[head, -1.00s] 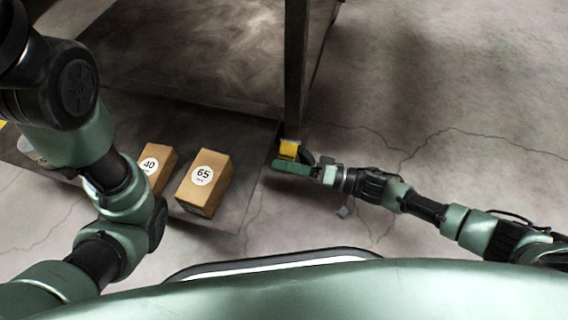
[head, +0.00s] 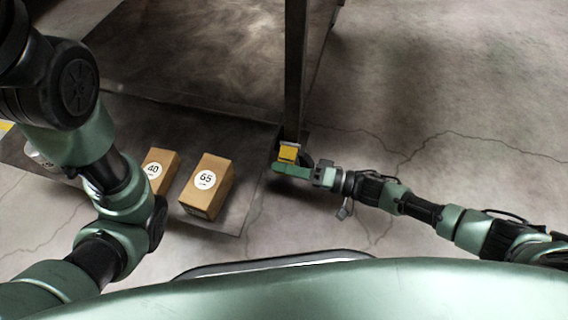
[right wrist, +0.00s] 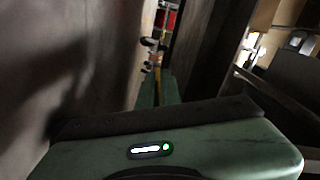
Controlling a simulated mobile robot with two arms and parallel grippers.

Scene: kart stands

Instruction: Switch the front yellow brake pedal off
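The yellow brake pedal (head: 288,153) is at the foot of a dark upright post in the head view, with a pale strip along its top edge. My right gripper (head: 291,170) is at the pedal, its green part just in front of and below the yellow face. I cannot tell whether they touch. In the right wrist view the gripper's body fills the bottom, with a narrow green finger (right wrist: 158,92) beyond it and a small yellow patch (right wrist: 157,60) near its tip. The gap between the fingers is not clear. My left arm crosses the left side; its gripper is out of view.
The dark post (head: 296,70) rises behind the pedal from the kart stand's dark platform (head: 190,60). Two cardboard boxes, labelled 65 (head: 207,190) and 40 (head: 160,168), stand left of the pedal. Bare cracked floor (head: 450,90) lies to the right.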

